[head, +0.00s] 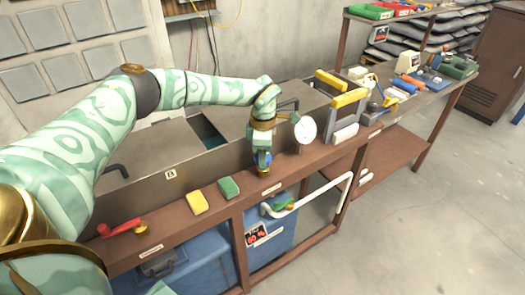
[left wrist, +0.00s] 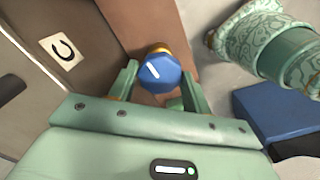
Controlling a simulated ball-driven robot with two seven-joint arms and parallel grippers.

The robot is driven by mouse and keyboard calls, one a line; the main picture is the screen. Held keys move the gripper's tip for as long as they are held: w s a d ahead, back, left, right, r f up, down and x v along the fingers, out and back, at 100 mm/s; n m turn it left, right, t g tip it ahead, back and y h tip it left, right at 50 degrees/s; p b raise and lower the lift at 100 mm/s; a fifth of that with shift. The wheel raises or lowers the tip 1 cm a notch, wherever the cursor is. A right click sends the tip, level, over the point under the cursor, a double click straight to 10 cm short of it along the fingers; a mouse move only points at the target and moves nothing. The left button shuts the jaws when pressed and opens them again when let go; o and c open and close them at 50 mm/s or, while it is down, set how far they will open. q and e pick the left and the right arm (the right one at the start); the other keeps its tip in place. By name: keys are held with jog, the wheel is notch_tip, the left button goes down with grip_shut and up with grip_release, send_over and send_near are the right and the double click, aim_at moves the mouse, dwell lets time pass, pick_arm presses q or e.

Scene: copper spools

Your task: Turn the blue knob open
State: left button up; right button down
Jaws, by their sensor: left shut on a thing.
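The blue knob (head: 263,158) stands upright on a brass fitting on the front ledge of the brown bench, in the middle of the head view. In the left wrist view the blue knob (left wrist: 161,73) is faceted with a white line on top, tilted in the picture. My left gripper (head: 262,146) reaches down over it from above, and its green fingers (left wrist: 152,88) stand on either side of the knob, shut on it. The finger contact is partly hidden by the knob and the hand.
A red-handled valve (head: 122,228) sits at the ledge's left end. Blue bins (head: 180,277) are below the ledge.

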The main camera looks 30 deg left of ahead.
pick_arm(q)
jog(key=n+p, duration=0.2)
jog(key=shift+r+n, duration=0.3)
jog(key=n+p, duration=0.6)
jog(key=n, duration=0.2)
jog(key=n+p, duration=0.2)
jog(key=n, duration=0.2)
jog(key=shift+f+n+p, duration=0.1)
jog(key=shift+n+p, duration=0.2)
jog(key=shift+p, duration=0.05)
jog(key=n+p, duration=0.1)
jog(key=n, duration=0.2)
jog(key=shift+n+p, duration=0.3)
jog(key=shift+n, duration=0.1)
jog(key=n+p, duration=0.1)
jog(key=n, duration=0.2)
jog(key=shift+n, duration=0.3)
jog(key=n+p, duration=0.1)
jog(key=n, duration=0.2)
jog(key=shift+w, duration=0.1)
jog(key=shift+n, duration=2.2)
pick_arm(e)
notch_tip(320, 180, up, 15)
jog(key=w, duration=0.2)
jog(key=shift+w+r+t, duration=0.15)
jog(key=shift+w+t, duration=0.1)
jog(key=shift+t, duration=0.05)
pick_arm(q)
jog(key=shift+f, duration=0.1)
